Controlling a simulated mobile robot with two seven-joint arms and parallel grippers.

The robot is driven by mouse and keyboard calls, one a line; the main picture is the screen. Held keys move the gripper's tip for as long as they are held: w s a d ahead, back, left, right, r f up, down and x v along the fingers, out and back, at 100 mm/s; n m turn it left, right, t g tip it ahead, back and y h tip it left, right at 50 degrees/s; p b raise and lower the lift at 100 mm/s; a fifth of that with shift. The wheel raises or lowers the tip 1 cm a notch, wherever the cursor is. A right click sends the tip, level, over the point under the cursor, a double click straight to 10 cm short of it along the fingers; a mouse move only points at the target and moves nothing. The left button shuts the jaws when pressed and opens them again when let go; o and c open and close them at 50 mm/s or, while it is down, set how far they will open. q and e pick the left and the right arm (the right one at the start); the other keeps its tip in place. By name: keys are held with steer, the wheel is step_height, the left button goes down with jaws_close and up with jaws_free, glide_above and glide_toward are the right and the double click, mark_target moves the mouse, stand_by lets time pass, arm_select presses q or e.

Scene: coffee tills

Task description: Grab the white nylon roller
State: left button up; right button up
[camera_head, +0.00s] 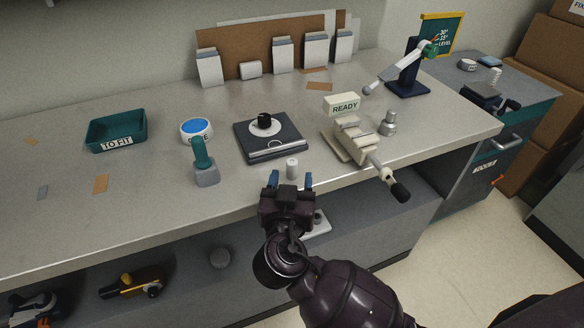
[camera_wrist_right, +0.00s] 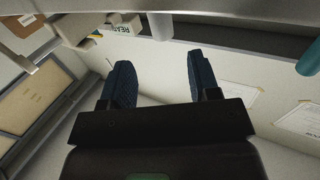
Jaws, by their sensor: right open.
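The white roller (camera_head: 292,168) is a small upright cylinder near the front edge of the grey counter. My right gripper (camera_head: 290,179) is open at the counter's front edge, its two blue fingers apart and pointing toward the roller. Nothing is between the fingers. In the right wrist view, a pale cylinder, apparently the roller (camera_wrist_right: 160,25), shows beyond the gap between the open fingers (camera_wrist_right: 160,66). My left gripper is not in view.
A teal-handled tool (camera_head: 203,163) stands left of the roller. A dark square plate (camera_head: 285,152) with a black knob lies behind it. A cream clamp device (camera_head: 354,143) with a READY sign (camera_head: 345,106) stands to the right. A teal tray (camera_head: 118,128) sits far left.

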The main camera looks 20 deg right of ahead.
mark_target(291, 166)
steer(key=shift+x, duration=2.75)
steer(key=shift+a+f, duration=0.15)
steer(key=shift+f, duration=0.1)
steer(key=c, duration=1)
